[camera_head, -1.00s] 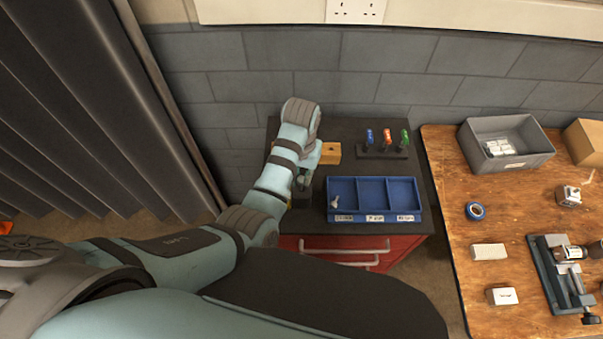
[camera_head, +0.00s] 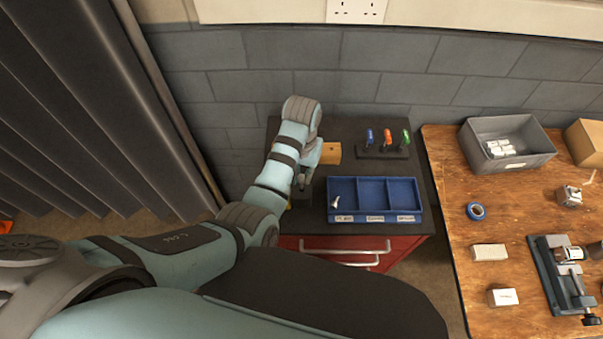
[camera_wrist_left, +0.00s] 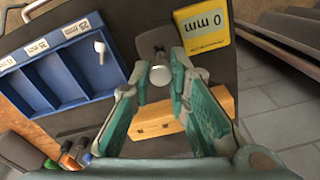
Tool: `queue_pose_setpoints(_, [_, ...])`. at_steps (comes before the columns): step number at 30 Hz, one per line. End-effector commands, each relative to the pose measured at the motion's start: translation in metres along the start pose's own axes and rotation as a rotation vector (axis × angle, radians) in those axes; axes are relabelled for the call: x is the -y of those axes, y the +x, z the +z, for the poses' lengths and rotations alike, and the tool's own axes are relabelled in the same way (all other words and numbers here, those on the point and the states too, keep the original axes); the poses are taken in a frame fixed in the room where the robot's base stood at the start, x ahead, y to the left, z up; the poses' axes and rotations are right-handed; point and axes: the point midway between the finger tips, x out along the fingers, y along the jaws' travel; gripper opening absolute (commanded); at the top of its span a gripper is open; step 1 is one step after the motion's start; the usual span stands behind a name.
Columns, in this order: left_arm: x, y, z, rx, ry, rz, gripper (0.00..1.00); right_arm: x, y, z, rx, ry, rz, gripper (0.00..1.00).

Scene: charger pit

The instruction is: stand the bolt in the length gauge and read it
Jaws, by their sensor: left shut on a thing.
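A silver bolt (camera_wrist_left: 160,74) with a round head sits between the fingertips of my left gripper (camera_wrist_left: 160,80) in the left wrist view. The gripper is shut on it and hides part of it. A dark gauge (camera_wrist_left: 158,36) with a yellow "0 mm" plate (camera_wrist_left: 206,24) lies just beyond the bolt. I cannot tell whether the bolt touches the gauge. In the head view my left gripper (camera_head: 304,180) is over the cabinet's left side, mostly hidden by its own wrist. My right gripper is in neither view.
A blue tray (camera_head: 373,217) with three labelled compartments stands to the right; another bolt (camera_head: 335,202) lies in its left one. A wooden block (camera_head: 331,153) and a rack of coloured-handled tools (camera_head: 384,152) are behind. A wooden bench (camera_head: 520,216) with a grey bin (camera_head: 507,170) stands further right.

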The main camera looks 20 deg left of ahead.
Motion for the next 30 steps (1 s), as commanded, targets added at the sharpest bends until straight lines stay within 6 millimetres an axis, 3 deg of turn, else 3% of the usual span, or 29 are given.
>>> queue_pose_setpoints(30, [0.000, 0.022, 0.000, 0.001, 0.000, 0.000, 0.00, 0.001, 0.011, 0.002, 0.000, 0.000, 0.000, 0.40])
